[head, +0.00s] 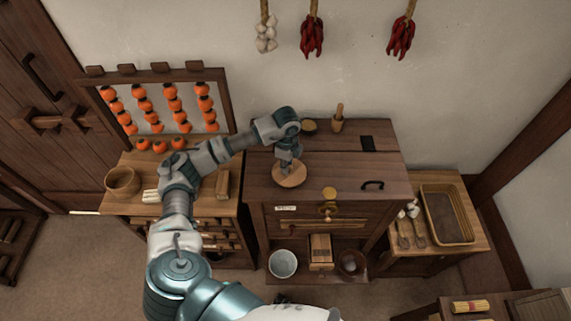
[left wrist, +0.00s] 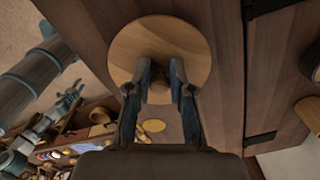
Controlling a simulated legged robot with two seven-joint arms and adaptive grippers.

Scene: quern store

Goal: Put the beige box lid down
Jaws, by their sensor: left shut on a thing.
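The beige box lid is a round, pale wooden disc (head: 282,180) with a small knob. It is at the left part of the dark wooden cabinet top (head: 335,180). My left gripper (head: 288,163) comes down on it from above, shut on its knob. In the left wrist view the lid (left wrist: 135,45) lies flat-looking beyond the fingertips (left wrist: 160,80), which close around the knob. I cannot tell whether the lid touches the cabinet top or hangs just above it. In the left wrist view, what looks like my other arm shows small at the left; its jaws are unclear.
A small round bowl (head: 308,126) and a wooden mortar with pestle (head: 337,123) stand at the cabinet's back. A drying rack with orange fruit (head: 160,105) is at the left. A tray (head: 447,215) lies on the right-hand table. The cabinet top's middle is clear.

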